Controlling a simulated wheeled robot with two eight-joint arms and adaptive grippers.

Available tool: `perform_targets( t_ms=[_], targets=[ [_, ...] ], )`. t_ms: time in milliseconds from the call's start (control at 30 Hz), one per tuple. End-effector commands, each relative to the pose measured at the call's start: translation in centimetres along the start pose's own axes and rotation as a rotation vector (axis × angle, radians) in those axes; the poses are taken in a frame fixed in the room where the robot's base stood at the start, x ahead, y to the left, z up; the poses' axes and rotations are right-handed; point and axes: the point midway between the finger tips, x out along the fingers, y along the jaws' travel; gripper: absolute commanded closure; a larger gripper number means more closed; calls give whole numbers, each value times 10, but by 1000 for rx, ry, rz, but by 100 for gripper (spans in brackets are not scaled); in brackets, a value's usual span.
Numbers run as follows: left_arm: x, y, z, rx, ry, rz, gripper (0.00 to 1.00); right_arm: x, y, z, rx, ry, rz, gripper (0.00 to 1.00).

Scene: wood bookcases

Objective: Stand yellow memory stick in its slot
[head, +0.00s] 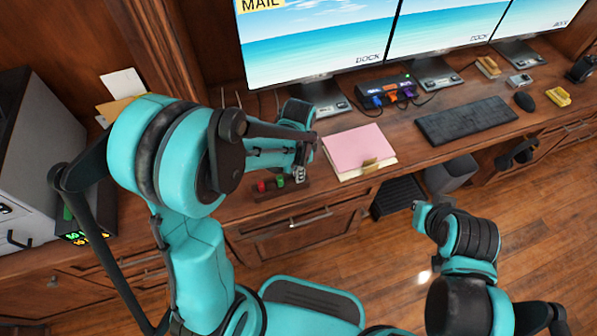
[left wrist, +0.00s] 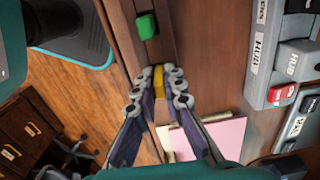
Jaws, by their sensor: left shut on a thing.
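My left gripper (head: 302,166) is shut on the yellow memory stick (left wrist: 158,80), which shows between the fingertips (left wrist: 159,88) in the left wrist view. In the head view I cannot make the stick out. The dark wood holder (left wrist: 163,46) runs along the desk's front edge. A green stick (left wrist: 146,25) stands in it, and a red stick (head: 262,186) is further left in the head view. The yellow stick is at the holder's near end; I cannot tell whether its foot is in a slot. My right gripper (head: 420,214) is low in front of the desk, its fingers unclear.
A pink notepad (head: 358,152) lies right of the holder. A keyboard (head: 466,121), hub (head: 385,91) and monitors stand further back and right. A grey cabinet (head: 38,160) stands at left.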

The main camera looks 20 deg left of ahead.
Motion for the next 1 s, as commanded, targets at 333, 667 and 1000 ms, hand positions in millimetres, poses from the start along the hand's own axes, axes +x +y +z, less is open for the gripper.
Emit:
perform_targets(
  t_ms=[333, 667, 1000],
  targets=[
    [0, 0, 0, 0, 0, 0, 66, 0, 0, 0, 0, 0, 0, 100],
    [-29, 0, 0, 0, 0, 0, 66, 0, 0, 0, 0, 0, 0, 100],
    [-99, 0, 0, 0, 0, 0, 66, 0, 0, 0, 0, 0, 0, 100]
  ],
)
